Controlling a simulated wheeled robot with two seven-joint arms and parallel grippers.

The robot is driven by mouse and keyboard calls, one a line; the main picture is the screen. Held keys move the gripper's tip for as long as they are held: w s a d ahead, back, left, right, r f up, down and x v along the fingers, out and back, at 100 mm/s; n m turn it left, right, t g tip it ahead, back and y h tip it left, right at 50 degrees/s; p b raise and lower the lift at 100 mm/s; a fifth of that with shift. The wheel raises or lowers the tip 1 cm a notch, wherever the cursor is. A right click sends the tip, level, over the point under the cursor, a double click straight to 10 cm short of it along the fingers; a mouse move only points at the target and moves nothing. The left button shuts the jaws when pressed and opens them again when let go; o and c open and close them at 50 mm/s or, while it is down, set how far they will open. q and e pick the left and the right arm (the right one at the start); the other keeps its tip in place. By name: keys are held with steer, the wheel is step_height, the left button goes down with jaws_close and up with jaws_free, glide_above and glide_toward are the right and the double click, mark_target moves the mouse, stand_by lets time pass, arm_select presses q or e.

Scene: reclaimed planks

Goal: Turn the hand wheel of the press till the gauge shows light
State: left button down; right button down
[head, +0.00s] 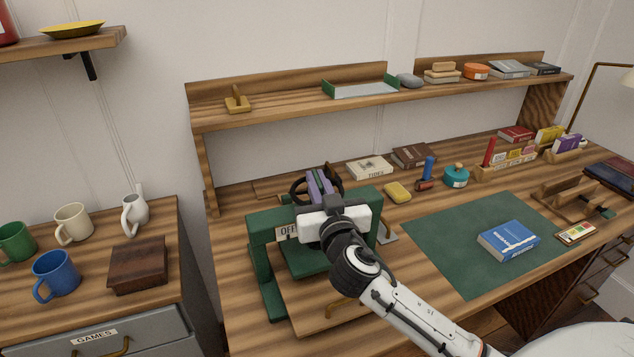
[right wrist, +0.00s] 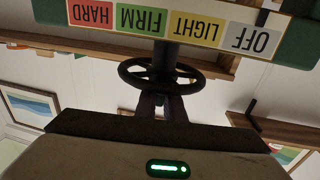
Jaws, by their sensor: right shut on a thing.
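The green press (head: 262,256) stands on the desk, with its dark hand wheel (head: 297,190) on top, partly hidden by my right gripper (head: 320,183). In the right wrist view the hand wheel (right wrist: 130,78) shows whole, with its stem above in the picture. My right gripper (right wrist: 163,97) is shut on the near rim of the wheel. The gauge (right wrist: 170,22) appears upside down, with OFF, LIGHT, FIRM and HARD plates. A small dark mark, apparently the pointer, sits at the OFF plate. In the head view only the OFF plate (head: 287,232) shows. My left gripper is not in view.
A green mat (head: 445,245) with a blue book (head: 508,240) lies right of the press. A yellow block (head: 397,192) and books (head: 369,168) lie behind it. The shelf (head: 290,100) runs above the desk's back. A side cabinet with mugs (head: 57,275) stands left.

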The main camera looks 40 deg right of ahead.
steer(key=shift+f+m+h+b, duration=0.2)
steer(key=shift+m+h+b, duration=0.2)
steer(key=shift+h+b, duration=0.2)
steer(key=m+g+h+b, duration=0.1)
steer(key=b, duration=0.1)
steer(key=m+g+h+b, duration=0.1)
steer(key=m+h+b, duration=0.1)
steer(key=b, duration=0.1)
steer(key=m+g+h+b, duration=0.1)
steer(key=g+h+b, duration=0.1)
steer(key=b, duration=0.1)
steer(key=shift+a+f, duration=0.1)
steer(key=shift+f, duration=0.15)
steer(key=m+g+h+b, duration=0.2)
steer(key=b, duration=0.1)
steer(key=shift+r, duration=0.15)
steer(key=shift+r+m+g+h+b, duration=0.15)
steer(key=shift+m+g+h+b, duration=0.3)
steer(key=shift+g+b, duration=0.3)
steer(key=shift+r, duration=0.1)
steer(key=shift+g, duration=0.25)
steer(key=c, duration=1.9)
jaws_free()
steer(key=shift+o, duration=0.2)
